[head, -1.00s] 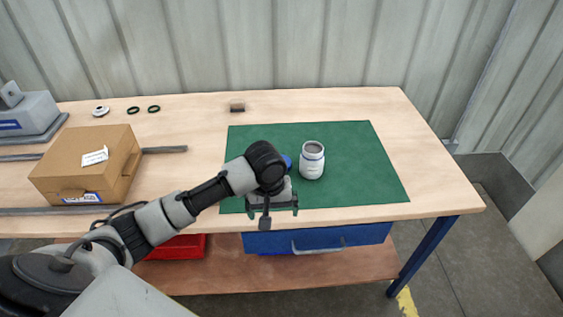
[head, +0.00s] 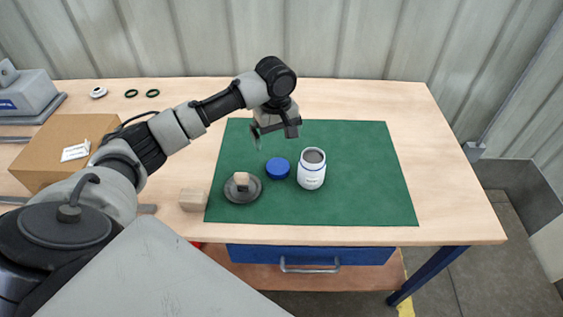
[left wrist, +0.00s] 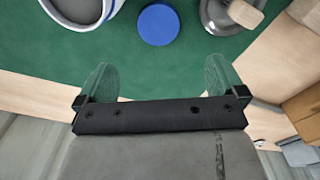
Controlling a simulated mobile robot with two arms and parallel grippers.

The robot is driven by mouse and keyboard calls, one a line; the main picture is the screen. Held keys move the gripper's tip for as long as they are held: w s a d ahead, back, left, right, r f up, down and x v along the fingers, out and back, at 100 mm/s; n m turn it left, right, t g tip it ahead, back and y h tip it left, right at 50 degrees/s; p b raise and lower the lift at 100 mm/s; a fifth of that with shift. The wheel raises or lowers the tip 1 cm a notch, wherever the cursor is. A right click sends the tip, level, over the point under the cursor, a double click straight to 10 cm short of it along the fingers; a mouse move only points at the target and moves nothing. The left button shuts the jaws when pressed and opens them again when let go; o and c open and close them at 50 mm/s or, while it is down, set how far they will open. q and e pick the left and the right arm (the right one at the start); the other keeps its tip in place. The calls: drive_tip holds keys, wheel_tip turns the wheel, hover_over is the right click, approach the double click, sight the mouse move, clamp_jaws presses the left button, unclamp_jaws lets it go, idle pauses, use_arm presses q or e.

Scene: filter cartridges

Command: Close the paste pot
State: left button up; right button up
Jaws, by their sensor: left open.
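The paste pot (head: 311,176) is a white jar with a blue band, upright on the green mat (head: 350,190). Its top is open and shows grey inside. A round blue lid (head: 277,168) lies flat on the mat just left of the pot, apart from it. My left gripper (head: 277,133) is open and empty above the far part of the mat, beyond the lid and pot. In the left wrist view the open fingers (left wrist: 160,78) have only mat between them. The lid (left wrist: 157,25) and part of the pot (left wrist: 88,20) show past them. My right gripper is out of view.
A grey round dish with a wooden piece (head: 242,181) on it stands left of the lid. A wooden block (head: 193,199) sits at the mat's left edge. A cardboard box (head: 48,165) is further left, partly behind my arm. The mat's right side is clear.

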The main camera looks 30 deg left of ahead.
use_arm(q)
hover_over(278, 167)
drive_tip(key=shift+w+a+f, duration=0.1)
drive_tip(key=shift+a+f, duration=0.05)
drive_tip(key=shift+f, duration=1.3)
drive_tip(key=shift+w+a+f, duration=0.1)
drive_tip(key=shift+f, duration=1.3)
drive_tip(key=f, duration=0.5)
drive_tip(key=shift+s+d+f, duration=0.1)
drive_tip(key=shift+d, duration=0.1)
drive_tip(key=c, duration=1)
